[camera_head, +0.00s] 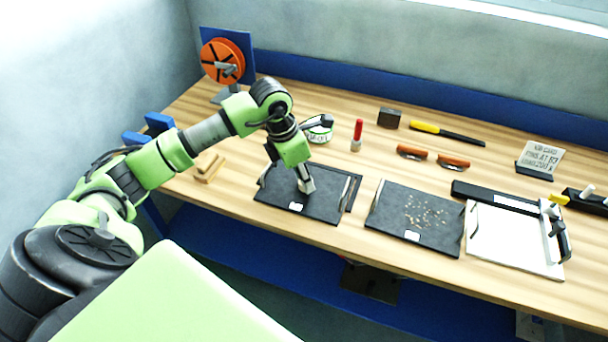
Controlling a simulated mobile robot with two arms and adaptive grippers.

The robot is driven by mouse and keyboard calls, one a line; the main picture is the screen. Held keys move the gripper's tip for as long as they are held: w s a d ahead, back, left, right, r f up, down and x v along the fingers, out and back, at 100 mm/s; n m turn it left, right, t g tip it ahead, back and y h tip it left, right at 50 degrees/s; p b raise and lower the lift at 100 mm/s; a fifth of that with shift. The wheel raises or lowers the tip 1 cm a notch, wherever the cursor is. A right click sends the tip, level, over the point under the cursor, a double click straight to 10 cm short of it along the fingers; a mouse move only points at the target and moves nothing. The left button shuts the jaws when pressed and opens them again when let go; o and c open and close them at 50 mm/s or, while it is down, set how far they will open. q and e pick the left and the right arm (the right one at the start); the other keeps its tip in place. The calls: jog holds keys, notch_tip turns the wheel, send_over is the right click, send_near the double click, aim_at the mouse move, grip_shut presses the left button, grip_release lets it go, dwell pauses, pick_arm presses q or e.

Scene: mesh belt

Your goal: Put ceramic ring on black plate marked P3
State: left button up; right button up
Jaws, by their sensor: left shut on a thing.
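My left gripper (306,186) points down over the left black plate (274,201), low near the plate's middle. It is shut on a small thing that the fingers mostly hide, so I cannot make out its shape. I cannot tell whether it touches the plate. This plate has metal handles at its sides and a white label at its front edge. A second black plate (390,205) to the right carries scattered beige bits and also has a white label. The label writing is too small to read. I see no ceramic ring clearly. My right gripper is not in view.
Behind are a red-topped tool (358,134), a dark block (389,118), a yellow-handled tool (447,133), two orange-brown handled things and a sign (540,156). Wooden blocks (208,166) lie left of the plate.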

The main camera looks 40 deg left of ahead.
pick_arm(q)
jog(key=o, duration=0.7)
jog(key=shift+f, duration=0.15)
jog(key=shift+c, duration=0.2)
jog(key=o, duration=0.3)
jog(key=shift+o, duration=0.2)
